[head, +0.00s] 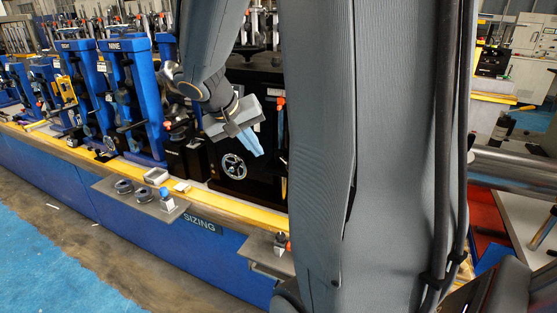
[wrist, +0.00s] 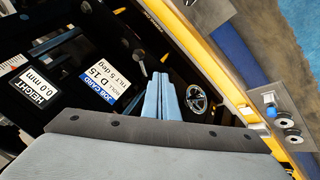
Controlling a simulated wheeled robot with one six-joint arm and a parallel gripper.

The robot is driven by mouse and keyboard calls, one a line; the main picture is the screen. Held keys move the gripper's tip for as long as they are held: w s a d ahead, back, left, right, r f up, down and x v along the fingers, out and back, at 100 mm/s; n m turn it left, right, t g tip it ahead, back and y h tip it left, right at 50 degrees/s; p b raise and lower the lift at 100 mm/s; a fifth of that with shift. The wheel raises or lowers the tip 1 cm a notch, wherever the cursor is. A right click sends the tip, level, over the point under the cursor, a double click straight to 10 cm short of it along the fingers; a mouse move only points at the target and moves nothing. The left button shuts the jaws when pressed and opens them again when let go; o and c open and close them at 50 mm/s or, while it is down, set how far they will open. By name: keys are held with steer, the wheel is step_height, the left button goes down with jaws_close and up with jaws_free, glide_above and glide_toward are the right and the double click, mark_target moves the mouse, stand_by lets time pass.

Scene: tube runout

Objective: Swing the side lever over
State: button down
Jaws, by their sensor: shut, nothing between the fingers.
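My gripper (head: 257,149) is in front of a black machine stand, its light-blue fingers shut together and empty. In the wrist view the closed fingertips (wrist: 160,77) point at the black panel. A short grey lever-like piece with a rounded end (wrist: 138,56) lies just left of the fingertips, apart from them in the picture. I cannot tell for certain whether it is the side lever. A silver handwheel (head: 234,166) is on the black stand below my gripper; it also shows in the wrist view (wrist: 196,98), right of the fingers. My arm hides part of the stand.
A white job card (wrist: 124,84) and a height label (wrist: 33,83) are left of the fingers. Blue roll stands (head: 130,95) line the bench to the left. A yellow rail (head: 230,207) and a small shelf with black rings (head: 145,196) lie in front.

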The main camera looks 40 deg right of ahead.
mark_target(285, 164)
steer(key=d+f+p, duration=0.2)
steer(key=d+f, duration=0.4)
steer(key=d, duration=0.1)
steer(key=shift+s+f, duration=0.35)
steer(key=shift+s, duration=0.1)
steer(key=shift+d, duration=0.15)
